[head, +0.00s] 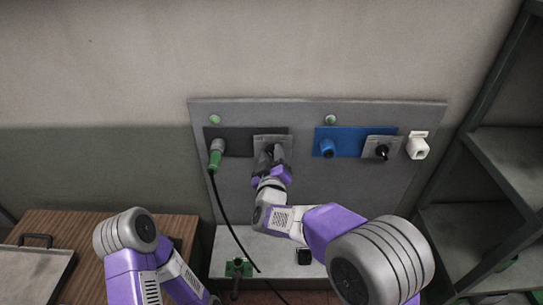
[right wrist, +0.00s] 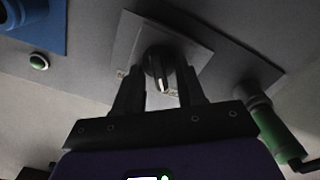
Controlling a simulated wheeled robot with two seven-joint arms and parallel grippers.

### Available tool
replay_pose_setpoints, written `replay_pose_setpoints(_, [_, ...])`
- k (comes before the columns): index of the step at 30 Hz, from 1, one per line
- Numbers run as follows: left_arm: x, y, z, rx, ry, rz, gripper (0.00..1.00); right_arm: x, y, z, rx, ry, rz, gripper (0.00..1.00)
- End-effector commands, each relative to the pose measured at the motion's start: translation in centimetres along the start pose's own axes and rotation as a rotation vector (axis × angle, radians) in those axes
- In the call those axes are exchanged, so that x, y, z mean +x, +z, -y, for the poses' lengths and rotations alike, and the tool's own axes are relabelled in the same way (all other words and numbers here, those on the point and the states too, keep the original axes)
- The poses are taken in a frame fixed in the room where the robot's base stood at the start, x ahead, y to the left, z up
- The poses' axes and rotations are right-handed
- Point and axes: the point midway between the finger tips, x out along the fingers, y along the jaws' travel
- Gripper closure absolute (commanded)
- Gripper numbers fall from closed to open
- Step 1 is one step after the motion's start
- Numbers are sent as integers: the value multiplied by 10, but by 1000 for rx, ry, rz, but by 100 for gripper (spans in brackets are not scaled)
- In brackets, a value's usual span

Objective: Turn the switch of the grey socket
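The grey socket's dark plate (head: 238,141) is on the left of the wall panel, with a green plug (head: 215,158) in it. Its light grey switch plate (head: 262,140) is at the plate's right end, partly hidden by my right gripper (head: 270,158). In the right wrist view the switch is a black knob (right wrist: 157,66) with a pale pointer mark, on the square plate (right wrist: 125,42). My right gripper (right wrist: 160,88) is open, its fingers on either side of the knob; contact cannot be told. My left gripper is out of view; only the left arm shows.
A blue socket (head: 327,147) with its own black knob (head: 382,152) and a white fitting (head: 418,147) are to the right. Green lamps (head: 215,119) sit above the sockets. A black cable (head: 226,215) hangs from the plug. Shelves (head: 505,155) stand at right.

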Motion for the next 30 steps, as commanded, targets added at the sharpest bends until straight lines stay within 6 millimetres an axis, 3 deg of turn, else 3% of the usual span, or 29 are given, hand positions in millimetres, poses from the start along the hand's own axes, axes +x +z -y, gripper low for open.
replay_pose_setpoints(3, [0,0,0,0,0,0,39,0,0,0,0,0,0,61])
replay_pose_setpoints(11, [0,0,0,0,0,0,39,0,0,0,0,0,0,100])
replay_pose_setpoints(22, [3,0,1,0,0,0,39,0,1,0,26,0,0,100])
replay_pose_setpoints(30, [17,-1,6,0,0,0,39,0,2,0,171,1,-1,100])
